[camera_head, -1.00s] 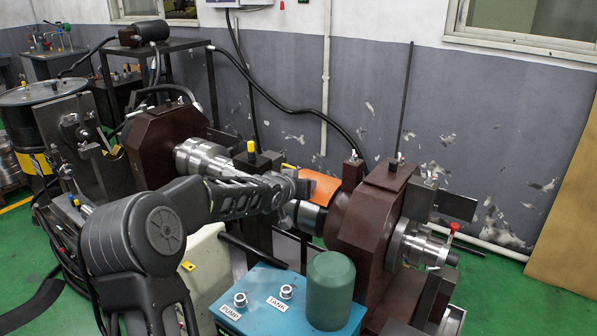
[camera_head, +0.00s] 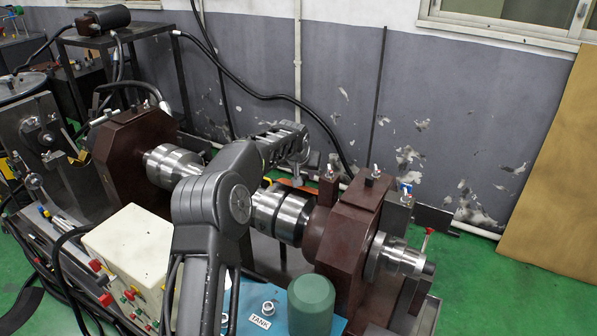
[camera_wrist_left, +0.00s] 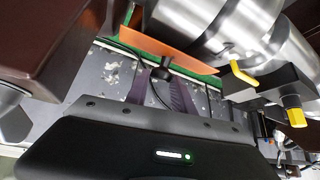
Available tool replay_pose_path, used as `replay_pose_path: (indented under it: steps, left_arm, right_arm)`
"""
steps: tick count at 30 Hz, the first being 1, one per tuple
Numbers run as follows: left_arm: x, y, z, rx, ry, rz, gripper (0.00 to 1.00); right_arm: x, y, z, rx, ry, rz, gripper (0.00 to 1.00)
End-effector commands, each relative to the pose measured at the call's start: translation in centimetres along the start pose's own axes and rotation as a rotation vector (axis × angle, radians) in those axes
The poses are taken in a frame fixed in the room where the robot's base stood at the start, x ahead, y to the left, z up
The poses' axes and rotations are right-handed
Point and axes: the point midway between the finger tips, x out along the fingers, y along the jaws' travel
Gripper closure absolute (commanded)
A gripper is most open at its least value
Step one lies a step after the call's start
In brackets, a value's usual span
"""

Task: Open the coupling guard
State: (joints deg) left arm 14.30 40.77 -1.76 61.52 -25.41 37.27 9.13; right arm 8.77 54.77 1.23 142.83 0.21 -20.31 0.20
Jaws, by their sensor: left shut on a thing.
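The orange coupling guard (camera_head: 284,182) shows in the head view as a thin strip behind the steel coupling (camera_head: 287,217), partly hidden by my left arm. It also shows in the left wrist view (camera_wrist_left: 160,48) as an orange plate close to the bare metal coupling (camera_wrist_left: 235,35). A small black knob (camera_wrist_left: 162,71) sits at the plate's edge. My left gripper (camera_head: 298,178) reaches over the shaft line to the guard's far side and is shut on it, seemingly at the knob. The exact grip is hard to see. My right gripper is not in view.
Brown bearing housings (camera_head: 345,240) stand on both sides of the shaft. A teal unit with a green cylinder (camera_head: 311,305) and a cream control box (camera_head: 130,250) stand in front. A yellow-handled fitting (camera_wrist_left: 292,108) is near my left wrist. The grey wall (camera_head: 440,110) is behind.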

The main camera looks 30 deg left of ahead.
Motion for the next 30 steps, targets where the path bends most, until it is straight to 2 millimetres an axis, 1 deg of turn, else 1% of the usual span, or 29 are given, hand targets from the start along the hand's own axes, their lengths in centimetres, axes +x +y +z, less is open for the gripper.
replay_pose_path:
  steps: [1, 2, 6, 12, 18, 27, 28, 30]
  left_arm:
    - [0.1, 0.5, -0.9, 0.000, 0.018, 0.006, 1.00]
    - [0.3, 0.5, -1.1, 0.000, 0.019, 0.006, 1.00]
    - [1.4, 0.9, -1.7, -0.001, 0.020, 0.007, 1.00]
    - [2.4, 1.2, -2.1, -0.002, 0.021, 0.009, 1.00]
    - [2.7, 1.3, -2.3, -0.002, 0.023, 0.010, 1.00]
    - [2.7, 1.4, -2.4, -0.002, 0.025, 0.011, 1.00]
    - [2.7, 1.4, -2.4, -0.002, 0.025, 0.011, 0.70]
    - [2.7, 1.4, -2.3, -0.002, 0.023, 0.010, 0.64]
  right_arm:
    - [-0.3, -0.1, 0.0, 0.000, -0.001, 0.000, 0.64]
    - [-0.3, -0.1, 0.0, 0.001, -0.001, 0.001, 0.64]
    - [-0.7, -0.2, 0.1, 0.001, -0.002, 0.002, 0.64]
    - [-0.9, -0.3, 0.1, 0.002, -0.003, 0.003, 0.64]
    - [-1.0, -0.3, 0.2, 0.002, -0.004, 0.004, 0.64]
    - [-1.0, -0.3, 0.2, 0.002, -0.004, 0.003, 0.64]
    - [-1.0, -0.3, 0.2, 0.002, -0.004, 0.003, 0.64]
    - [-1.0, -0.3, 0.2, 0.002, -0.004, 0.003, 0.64]
